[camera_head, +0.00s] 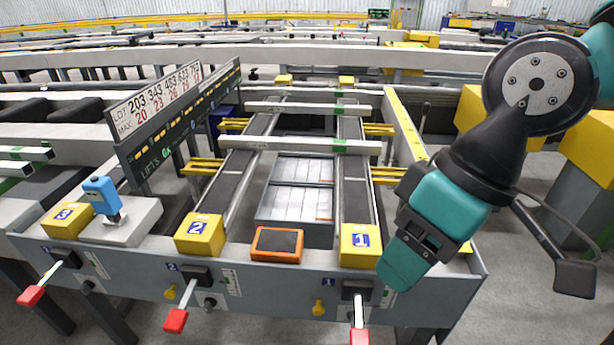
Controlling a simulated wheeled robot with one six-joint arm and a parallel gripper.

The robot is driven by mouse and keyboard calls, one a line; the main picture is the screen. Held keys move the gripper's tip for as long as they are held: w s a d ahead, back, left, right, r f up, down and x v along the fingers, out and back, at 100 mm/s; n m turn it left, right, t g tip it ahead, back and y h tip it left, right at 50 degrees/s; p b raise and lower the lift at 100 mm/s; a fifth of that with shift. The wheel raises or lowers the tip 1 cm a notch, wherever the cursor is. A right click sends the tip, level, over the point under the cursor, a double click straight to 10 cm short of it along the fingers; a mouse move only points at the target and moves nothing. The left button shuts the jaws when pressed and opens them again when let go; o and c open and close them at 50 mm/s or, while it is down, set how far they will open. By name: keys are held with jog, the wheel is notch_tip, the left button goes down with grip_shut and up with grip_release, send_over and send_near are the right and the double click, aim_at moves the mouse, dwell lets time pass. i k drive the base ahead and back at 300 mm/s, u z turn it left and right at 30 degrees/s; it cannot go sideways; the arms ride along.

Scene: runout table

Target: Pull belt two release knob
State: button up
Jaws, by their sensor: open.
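The front panel (255,288) carries a red-handled lever marked 2 (177,318) below the yellow block marked 2 (198,236). Beside this lever are a small yellow knob (170,292) on its left and a dark round knob (210,302) on its right. I cannot tell from the labels which is the release knob. My gripper (487,272) hangs at the right, open and apart from these controls. A black finger shows at its right; the other side is hard to make out behind teal parts. The view between its fingers shows nothing held.
Levers marked 3 (32,293) and 1 (359,330) flank lever 2. Another yellow knob (318,307) sits left of lever 1. An orange-framed dark screen (277,244) and a blue device (102,195) stand on the ledge. A lot board (175,130) rises behind.

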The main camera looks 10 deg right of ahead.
aim_at(170, 294)
jog(key=u, duration=0.55)
jog(key=k, duration=1.3)
jog(key=u, duration=1.05)
jog(key=i, duration=1.2)
jog(key=z, duration=0.35)
